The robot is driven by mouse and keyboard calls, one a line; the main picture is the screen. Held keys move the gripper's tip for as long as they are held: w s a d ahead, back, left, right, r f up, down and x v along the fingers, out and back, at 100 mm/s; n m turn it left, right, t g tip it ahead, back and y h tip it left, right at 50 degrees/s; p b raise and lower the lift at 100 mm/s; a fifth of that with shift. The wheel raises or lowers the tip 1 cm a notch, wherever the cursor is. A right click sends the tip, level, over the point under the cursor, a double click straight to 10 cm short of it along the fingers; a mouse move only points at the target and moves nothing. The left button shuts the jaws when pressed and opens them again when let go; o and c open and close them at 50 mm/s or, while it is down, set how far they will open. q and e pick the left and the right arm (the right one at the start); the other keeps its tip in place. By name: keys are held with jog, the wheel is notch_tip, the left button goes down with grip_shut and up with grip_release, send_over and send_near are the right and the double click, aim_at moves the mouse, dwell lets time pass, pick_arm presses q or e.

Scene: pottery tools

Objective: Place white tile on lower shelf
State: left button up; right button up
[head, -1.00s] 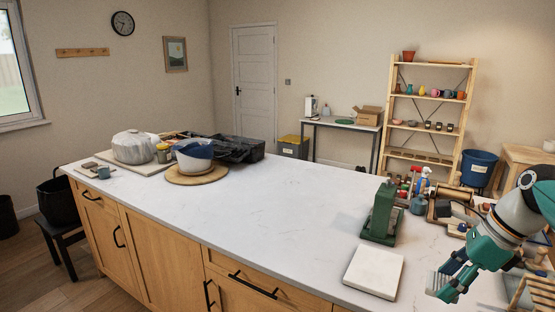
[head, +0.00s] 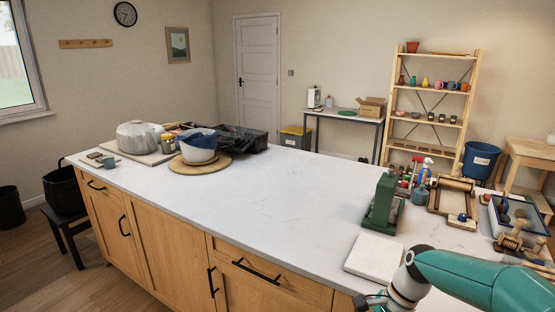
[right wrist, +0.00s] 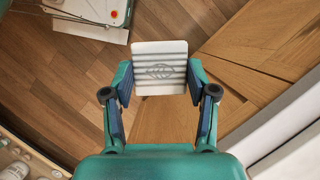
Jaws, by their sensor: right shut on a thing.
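My right gripper (right wrist: 160,82) is shut on a white tile (right wrist: 160,62) in the right wrist view. The tile is square, with grey stripes and a round emblem on its face, and sits between the two fingers above a wooden floor. In the head view my right arm reaches over the front right of the counter, and its gripper (head: 370,301) is partly cut off at the bottom edge; the tile is hidden there. A wooden shelf rack (head: 473,100) stands against the back wall with pots on its upper shelves. My left gripper is out of view.
A pale square slab (head: 374,257) lies on the white counter (head: 280,190) beside a green press (head: 383,205). Tools and trays crowd the right end. Mid-counter is clear. The right wrist view shows a white object (right wrist: 95,12) at top left and a pale edge (right wrist: 290,130) at right.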

notch_tip(320, 180, down, 8)
jog(key=s+n+g+h, duration=0.2)
jog(key=n+g+h, duration=0.1)
jog(key=n, duration=1.2)
jog(key=shift+a+h, duration=0.2)
jog(key=shift+h, duration=0.5)
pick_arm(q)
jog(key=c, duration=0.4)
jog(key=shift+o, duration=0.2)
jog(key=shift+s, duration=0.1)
pick_arm(e)
jog(key=shift+a, duration=0.1)
